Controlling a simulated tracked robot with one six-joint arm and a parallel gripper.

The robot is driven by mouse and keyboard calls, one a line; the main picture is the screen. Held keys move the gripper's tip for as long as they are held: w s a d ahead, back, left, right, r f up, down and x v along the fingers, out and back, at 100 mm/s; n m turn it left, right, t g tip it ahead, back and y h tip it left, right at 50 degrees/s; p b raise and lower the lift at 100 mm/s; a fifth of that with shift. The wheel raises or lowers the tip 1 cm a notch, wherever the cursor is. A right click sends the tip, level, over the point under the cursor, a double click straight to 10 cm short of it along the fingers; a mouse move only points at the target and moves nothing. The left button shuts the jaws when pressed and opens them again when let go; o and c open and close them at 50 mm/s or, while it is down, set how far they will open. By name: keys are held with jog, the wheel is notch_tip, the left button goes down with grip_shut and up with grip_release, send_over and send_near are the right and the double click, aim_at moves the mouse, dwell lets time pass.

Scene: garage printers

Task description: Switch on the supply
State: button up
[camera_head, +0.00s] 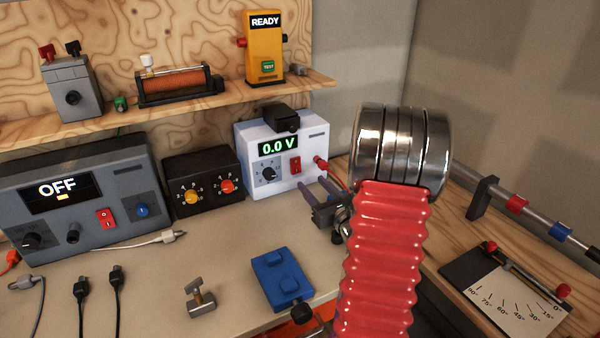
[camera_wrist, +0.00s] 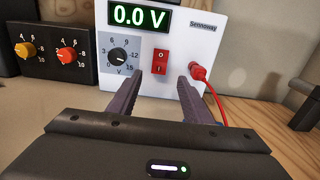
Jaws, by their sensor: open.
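The white supply (camera_head: 256,150) stands at the back of the bench with a lit green 0.0 V display (camera_head: 278,145). Its red rocker switch (camera_head: 295,165) also shows in the wrist view (camera_wrist: 160,62), marked O above and I below; which side is pressed in is unclear. A black dial (camera_wrist: 120,60) sits left of the switch and a red plug (camera_wrist: 198,73) with a red lead sits right. My gripper (camera_head: 320,187) is open and empty in front of the supply. In the wrist view its fingers (camera_wrist: 172,78) point at the panel, below and around the switch's column; contact cannot be told.
A grey unit (camera_head: 85,190) reading OFF, with its own red switch (camera_head: 105,218), stands left. A black two-knob box (camera_head: 195,180) adjoins the supply. A blue block (camera_head: 282,280), a small clamp (camera_head: 200,298) and loose leads lie on the bench. A wooden shelf (camera_head: 130,125) runs above.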

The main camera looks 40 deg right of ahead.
aim_at(297, 167)
jog(key=x, duration=0.9)
jog(key=shift+c, duration=0.3)
jog(key=c, duration=1)
jog(key=shift+f+t, duration=0.2)
jog(key=shift+t, duration=0.3)
jog(key=o, duration=1.1)
jog(key=shift+c, duration=0.2)
jog(key=shift+r, duration=0.1)
jog(key=shift+r, duration=4.9)
